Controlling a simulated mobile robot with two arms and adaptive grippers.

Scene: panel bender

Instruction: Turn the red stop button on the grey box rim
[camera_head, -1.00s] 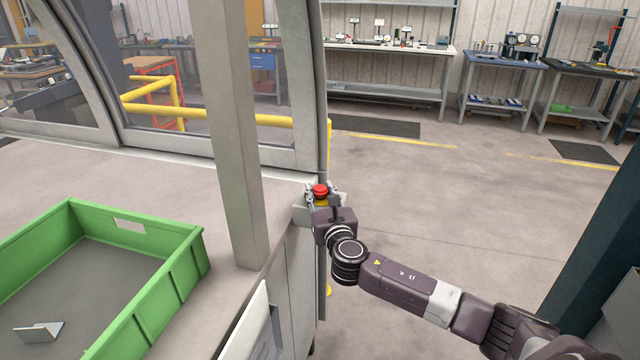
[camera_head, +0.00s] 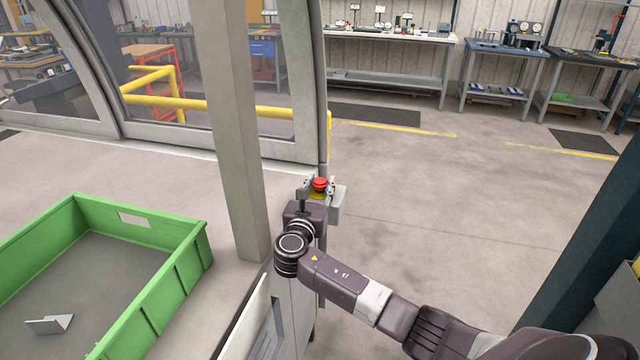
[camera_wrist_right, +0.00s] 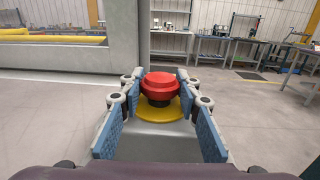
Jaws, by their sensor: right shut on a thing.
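The red stop button (camera_head: 320,183) sits on a yellow base on top of a small grey box (camera_head: 338,207), at the near end of the machine's window frame. My right gripper (camera_head: 319,187) reaches it from the near side, with one finger on each side of the button. In the right wrist view the red button (camera_wrist_right: 158,87) stands between the two blue-padded fingers (camera_wrist_right: 158,93), above its yellow disc (camera_wrist_right: 160,110). The gripper is shut on the button. My left gripper is not in view.
A grey post (camera_head: 228,130) rises left of the box. A green crate (camera_head: 150,290) with a bent metal part (camera_head: 50,324) stands on the left surface. A yellow rail (camera_head: 210,106) shows behind the window. The floor to the right (camera_head: 460,210) is open.

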